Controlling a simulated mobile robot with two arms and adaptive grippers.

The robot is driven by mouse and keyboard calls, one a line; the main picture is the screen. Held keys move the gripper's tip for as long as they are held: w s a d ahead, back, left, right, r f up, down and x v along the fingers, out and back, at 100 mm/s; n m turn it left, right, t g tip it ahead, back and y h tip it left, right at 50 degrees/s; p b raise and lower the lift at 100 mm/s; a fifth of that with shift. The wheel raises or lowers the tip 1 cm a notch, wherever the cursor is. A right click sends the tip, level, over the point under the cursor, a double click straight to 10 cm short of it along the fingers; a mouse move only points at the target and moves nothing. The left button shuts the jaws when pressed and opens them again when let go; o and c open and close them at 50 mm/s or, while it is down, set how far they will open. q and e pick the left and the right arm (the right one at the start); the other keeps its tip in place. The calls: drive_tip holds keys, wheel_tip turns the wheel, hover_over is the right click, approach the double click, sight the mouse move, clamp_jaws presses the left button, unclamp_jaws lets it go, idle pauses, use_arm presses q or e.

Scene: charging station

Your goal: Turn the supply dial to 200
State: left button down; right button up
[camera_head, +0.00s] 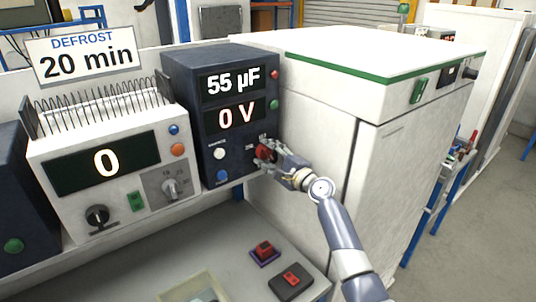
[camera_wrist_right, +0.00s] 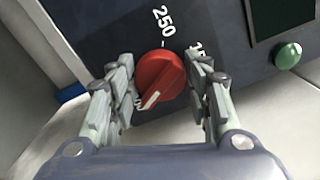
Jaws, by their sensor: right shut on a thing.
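The supply dial is a red knob (camera_head: 264,152) low on the front of a dark blue supply unit (camera_head: 190,95), whose displays read 55 µF and 0 V. My right gripper (camera_head: 268,151) is at this knob, shut on it. In the right wrist view the red dial (camera_wrist_right: 160,76) sits between the two fingers (camera_wrist_right: 162,88). Its white pointer points to the lower left of that picture. The mark 250 is readable above the dial; another mark beside the right finger is partly hidden. My left gripper is not in view.
A white unit (camera_head: 105,167) reading 0, with its own knobs, stands left under a DEFROST 20 min sign (camera_head: 86,56). A large white cabinet (camera_head: 395,180) stands close on the right. Red-topped items (camera_head: 265,250) (camera_head: 291,280) sit on the lower bench.

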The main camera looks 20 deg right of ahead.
drive_tip(key=o, duration=1.1)
drive_tip(key=v, duration=1.2)
